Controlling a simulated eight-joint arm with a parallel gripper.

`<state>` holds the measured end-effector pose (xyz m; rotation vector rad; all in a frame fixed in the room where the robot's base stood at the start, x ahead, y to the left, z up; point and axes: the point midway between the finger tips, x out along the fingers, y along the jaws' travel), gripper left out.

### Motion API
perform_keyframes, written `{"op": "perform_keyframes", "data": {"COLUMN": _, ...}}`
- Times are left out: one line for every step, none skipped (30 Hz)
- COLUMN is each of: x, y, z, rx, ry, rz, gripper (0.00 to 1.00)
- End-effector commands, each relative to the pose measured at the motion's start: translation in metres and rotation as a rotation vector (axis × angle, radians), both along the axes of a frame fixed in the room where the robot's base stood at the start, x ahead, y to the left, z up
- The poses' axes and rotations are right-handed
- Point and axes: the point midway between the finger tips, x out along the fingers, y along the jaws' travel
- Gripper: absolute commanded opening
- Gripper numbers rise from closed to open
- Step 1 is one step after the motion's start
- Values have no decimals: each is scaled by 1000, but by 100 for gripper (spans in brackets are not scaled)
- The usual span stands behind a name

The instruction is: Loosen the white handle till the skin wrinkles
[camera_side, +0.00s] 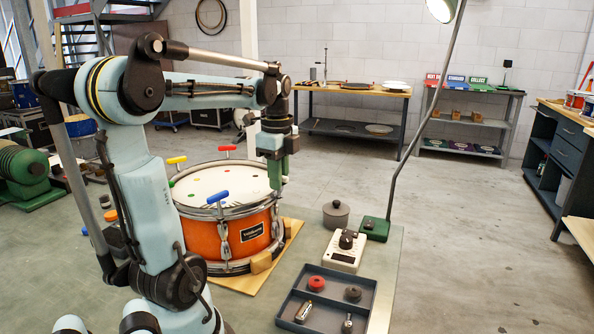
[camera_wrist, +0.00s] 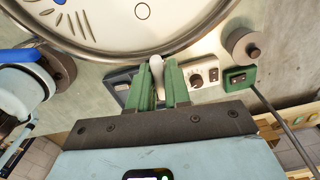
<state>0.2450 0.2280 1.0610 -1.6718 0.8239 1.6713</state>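The orange drum (camera_side: 239,236) stands on a wooden board, its pale head (camera_side: 215,184) facing up. In the wrist view its head (camera_wrist: 130,18) and metal rim fill the top. My gripper (camera_side: 276,175) points down at the drum's right rim. In the wrist view my gripper's green fingers (camera_wrist: 160,75) stand on both sides of the white handle (camera_wrist: 156,66). Whether they press on it is unclear. The white handle is hidden in the side view.
Blue (camera_side: 218,197), yellow (camera_side: 177,160) and red (camera_side: 227,148) handles stick up around the rim. A white dial box (camera_side: 343,252), a grey knobbed weight (camera_side: 336,214), a green lamp base (camera_side: 374,229) and a dark parts tray (camera_side: 326,302) stand right of the drum.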

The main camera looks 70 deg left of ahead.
Motion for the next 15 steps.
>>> {"op": "perform_keyframes", "data": {"x": 0, "y": 0, "z": 0, "rx": 0, "ry": 0, "rz": 0, "gripper": 2}}
{"op": "perform_keyframes", "data": {"x": 0, "y": 0, "z": 0, "rx": 0, "ry": 0, "rz": 0, "gripper": 0}}
{"op": "perform_keyframes", "data": {"x": 0, "y": 0, "z": 0, "rx": 0, "ry": 0, "rz": 0, "gripper": 0}}
{"op": "perform_keyframes", "data": {"x": 0, "y": 0, "z": 0, "rx": 0, "ry": 0, "rz": 0, "gripper": 0}}
{"op": "perform_keyframes", "data": {"x": 0, "y": 0, "z": 0, "rx": 0, "ry": 0, "rz": 0, "gripper": 0}}
{"op": "perform_keyframes", "data": {"x": 0, "y": 0, "z": 0, "rx": -1, "ry": 1, "rz": 1, "gripper": 0}}
{"op": "perform_keyframes", "data": {"x": 0, "y": 0, "z": 0, "rx": -1, "ry": 1, "rz": 2, "gripper": 0}}
{"op": "perform_keyframes", "data": {"x": 0, "y": 0, "z": 0, "rx": -1, "ry": 1, "rz": 4, "gripper": 0}}
{"op": "perform_keyframes", "data": {"x": 0, "y": 0, "z": 0, "rx": -1, "ry": 1, "rz": 9, "gripper": 0}}
{"op": "perform_keyframes", "data": {"x": 0, "y": 0, "z": 0, "rx": -1, "ry": 1, "rz": 14, "gripper": 0}}
{"op": "perform_keyframes", "data": {"x": 0, "y": 0, "z": 0, "rx": -1, "ry": 1, "rz": 20, "gripper": 0}}
{"op": "perform_keyframes", "data": {"x": 0, "y": 0, "z": 0, "rx": -1, "ry": 1, "rz": 30, "gripper": 0}}
{"op": "perform_keyframes", "data": {"x": 0, "y": 0, "z": 0, "rx": -1, "ry": 1, "rz": 40, "gripper": 0}}
{"op": "perform_keyframes", "data": {"x": 0, "y": 0, "z": 0, "rx": -1, "ry": 1, "rz": 53, "gripper": 0}}
{"op": "perform_keyframes", "data": {"x": 0, "y": 0, "z": 0, "rx": -1, "ry": 1, "rz": 70, "gripper": 0}}
